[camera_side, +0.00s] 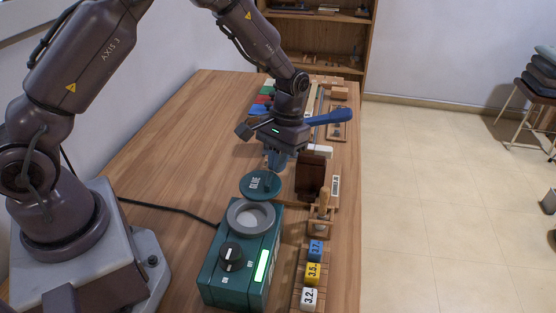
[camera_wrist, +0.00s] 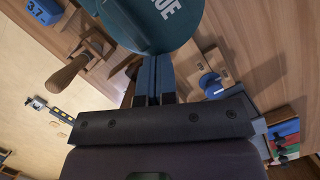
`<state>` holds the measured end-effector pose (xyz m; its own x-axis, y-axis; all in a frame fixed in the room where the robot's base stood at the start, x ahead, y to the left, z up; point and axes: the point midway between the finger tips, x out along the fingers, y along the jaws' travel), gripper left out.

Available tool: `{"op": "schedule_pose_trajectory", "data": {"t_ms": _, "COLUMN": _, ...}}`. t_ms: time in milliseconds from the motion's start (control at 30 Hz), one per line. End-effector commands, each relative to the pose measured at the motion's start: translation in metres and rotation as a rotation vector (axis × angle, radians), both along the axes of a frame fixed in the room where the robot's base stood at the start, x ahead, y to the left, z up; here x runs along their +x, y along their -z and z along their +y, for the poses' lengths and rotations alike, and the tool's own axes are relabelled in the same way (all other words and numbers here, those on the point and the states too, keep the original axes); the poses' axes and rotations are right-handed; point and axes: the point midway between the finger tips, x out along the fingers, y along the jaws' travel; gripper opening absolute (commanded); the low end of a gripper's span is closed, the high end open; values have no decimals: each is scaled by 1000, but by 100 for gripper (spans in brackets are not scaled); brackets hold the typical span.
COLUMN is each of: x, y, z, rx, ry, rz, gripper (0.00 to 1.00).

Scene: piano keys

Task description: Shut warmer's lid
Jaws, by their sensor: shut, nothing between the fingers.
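The glue warmer (camera_side: 232,275) is a teal box with a dial, a lit green strip and a grey-rimmed round pot on top. The pot's opening is uncovered. The lid (camera_side: 260,184), a round teal disc marked "GLUE", stands open at the far side of the pot; it also shows at the top of the wrist view (camera_wrist: 150,22). My gripper (camera_side: 276,164) is just beyond the lid, fingers pointing down. In the wrist view its blue fingers (camera_wrist: 154,72) are together and empty, their tips close to the lid's edge. I cannot tell whether they touch it.
Numbered blocks (camera_side: 312,274) stand in a wooden rack right of the warmer. A wooden stand with a peg (camera_side: 322,212) and a dark brown block (camera_side: 311,176) are close to the gripper's right. A black cable (camera_side: 165,208) runs left. Bare table lies to the left.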

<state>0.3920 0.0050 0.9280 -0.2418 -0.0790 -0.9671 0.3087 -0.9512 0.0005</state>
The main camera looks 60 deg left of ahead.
Motion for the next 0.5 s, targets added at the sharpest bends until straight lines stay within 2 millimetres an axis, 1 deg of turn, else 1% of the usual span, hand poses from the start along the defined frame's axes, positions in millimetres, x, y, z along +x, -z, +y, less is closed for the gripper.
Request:
{"op": "schedule_pose_trajectory", "data": {"t_ms": 67, "x": -2, "y": 0, "z": -3, "rx": -1, "ry": 1, "rz": 1, "gripper": 0}}
{"op": "schedule_pose_trajectory", "data": {"t_ms": 133, "x": -9, "y": 0, "z": -10, "rx": -1, "ry": 3, "rz": 1, "gripper": 0}}
{"op": "schedule_pose_trajectory", "data": {"t_ms": 333, "x": -41, "y": 0, "z": -42, "rx": -2, "ry": 5, "rz": 4, "gripper": 0}}
{"op": "schedule_pose_trajectory", "data": {"t_ms": 400, "x": -50, "y": 0, "z": -51, "rx": 0, "ry": 3, "rz": 2, "gripper": 0}}
{"op": "schedule_pose_trajectory", "data": {"t_ms": 500, "x": -58, "y": 0, "z": -58, "rx": -1, "ry": 1, "rz": 1, "gripper": 0}}
